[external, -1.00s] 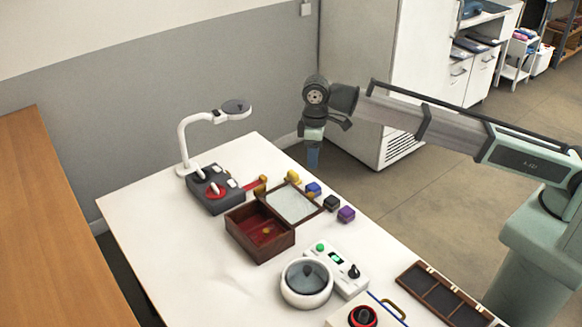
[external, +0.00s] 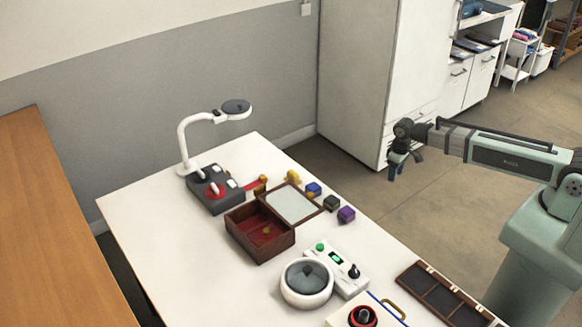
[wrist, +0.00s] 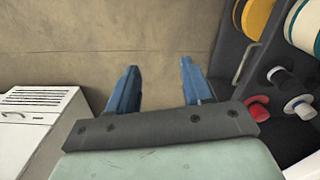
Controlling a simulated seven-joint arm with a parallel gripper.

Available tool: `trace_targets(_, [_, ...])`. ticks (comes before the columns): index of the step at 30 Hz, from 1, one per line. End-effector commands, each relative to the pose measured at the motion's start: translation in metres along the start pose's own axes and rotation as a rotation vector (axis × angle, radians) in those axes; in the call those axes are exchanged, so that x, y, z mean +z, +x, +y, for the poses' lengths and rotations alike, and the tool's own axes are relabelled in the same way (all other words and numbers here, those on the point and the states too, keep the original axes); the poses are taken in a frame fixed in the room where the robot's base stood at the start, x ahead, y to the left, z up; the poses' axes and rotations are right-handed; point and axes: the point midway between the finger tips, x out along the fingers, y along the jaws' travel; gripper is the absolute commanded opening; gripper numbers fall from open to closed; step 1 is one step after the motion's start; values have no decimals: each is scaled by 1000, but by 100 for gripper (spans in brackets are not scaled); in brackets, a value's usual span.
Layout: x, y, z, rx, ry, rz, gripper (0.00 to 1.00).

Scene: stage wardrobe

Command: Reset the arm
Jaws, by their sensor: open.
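My gripper (external: 397,168) hangs at the end of my arm at the right of the external view. It is beyond the white table's far right edge, over the floor and in front of the white cabinet. In the wrist view its two blue fingers (wrist: 160,90) stand apart with nothing between them but bare floor. The gripper is open and empty and touches nothing.
The white table (external: 160,250) holds an open wooden box (external: 262,247), a white lamp (external: 184,140), a dark control block (external: 214,195), small coloured cubes, a round lidded pot (external: 306,295) and a dark compartment tray (external: 440,290). A tall white cabinet (external: 360,70) stands behind.

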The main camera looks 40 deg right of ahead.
Motion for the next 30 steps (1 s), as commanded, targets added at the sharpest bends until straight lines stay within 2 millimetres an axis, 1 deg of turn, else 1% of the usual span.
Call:
trace_targets(1, [22, 10, 19, 0, 34, -4, 50])
trace_targets(3, [38, 22, 38, 0, 68, -4, 50])
trace_targets(6, [59, 34, 59, 0, 110, -3, 50])
trace_targets(9, [78, 44, 76, 0, 145, -2, 50])
trace_targets(15, [114, 60, 103, 1, 210, 0, 50])
trace_targets(17, [115, 70, 99, -1, 203, -20, 50])
trace_targets(23, [139, 98, 93, -7, 202, -81, 50])
trace_targets(26, [155, 114, 90, -11, 202, -118, 50])
trace_targets(29, [175, 133, 86, -15, 202, -163, 50])
trace_targets(30, [184, 141, 84, -17, 202, -183, 50])
